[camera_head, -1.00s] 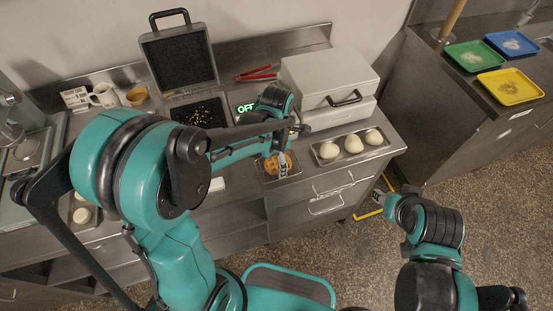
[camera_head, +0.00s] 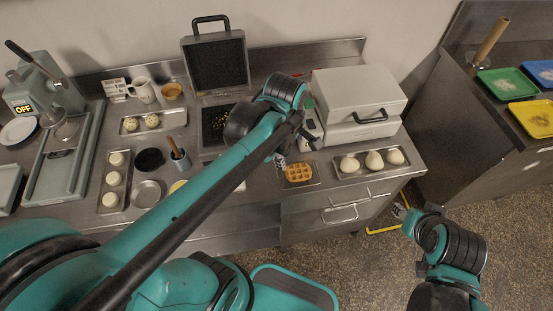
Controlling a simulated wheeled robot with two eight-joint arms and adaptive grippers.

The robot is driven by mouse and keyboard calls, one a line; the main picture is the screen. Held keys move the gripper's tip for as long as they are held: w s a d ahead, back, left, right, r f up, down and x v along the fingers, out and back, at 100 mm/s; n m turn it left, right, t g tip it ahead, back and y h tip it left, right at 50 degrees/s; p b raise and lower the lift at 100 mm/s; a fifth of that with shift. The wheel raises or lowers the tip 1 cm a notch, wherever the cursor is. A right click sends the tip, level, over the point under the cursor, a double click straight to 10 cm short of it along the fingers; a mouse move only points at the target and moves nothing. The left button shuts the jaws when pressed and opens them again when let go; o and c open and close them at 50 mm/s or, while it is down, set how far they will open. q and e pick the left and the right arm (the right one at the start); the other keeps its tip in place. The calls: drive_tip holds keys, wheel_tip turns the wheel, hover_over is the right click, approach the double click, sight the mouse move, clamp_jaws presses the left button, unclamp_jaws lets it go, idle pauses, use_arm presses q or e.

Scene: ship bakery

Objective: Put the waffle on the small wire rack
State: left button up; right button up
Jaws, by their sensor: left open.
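The golden square waffle (camera_head: 299,173) lies flat on the small wire rack (camera_head: 315,183) at the counter's front edge, right of the middle. The rack's outline shows around it, but its wires are too small to make out. My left gripper (camera_head: 281,160) is open, just left of and behind the waffle. It looks apart from the waffle and is partly hidden by its own arm. My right gripper (camera_head: 400,212) hangs low over the floor in front of the counter, far from the waffle. Its jaws are too small to read.
A closed grey appliance (camera_head: 357,95) stands behind a tray (camera_head: 370,173) of pale dough pieces. An open waffle iron (camera_head: 216,63) stands at the back. More dough trays, a mug (camera_head: 142,90) and a dark bowl (camera_head: 150,159) fill the left. A grey press (camera_head: 46,85) stands far left.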

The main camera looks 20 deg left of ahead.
use_arm(q)
drive_tip(key=s+a+m+t, duration=0.2)
drive_tip(key=s+m+t, duration=0.2)
drive_tip(key=m, duration=1.2)
drive_tip(key=s, duration=0.2)
drive_tip(key=shift+s+a+r+m+t, duration=0.25)
drive_tip(key=shift+s+a+m+t, duration=0.05)
drive_tip(key=shift+a+m+t, duration=0.1)
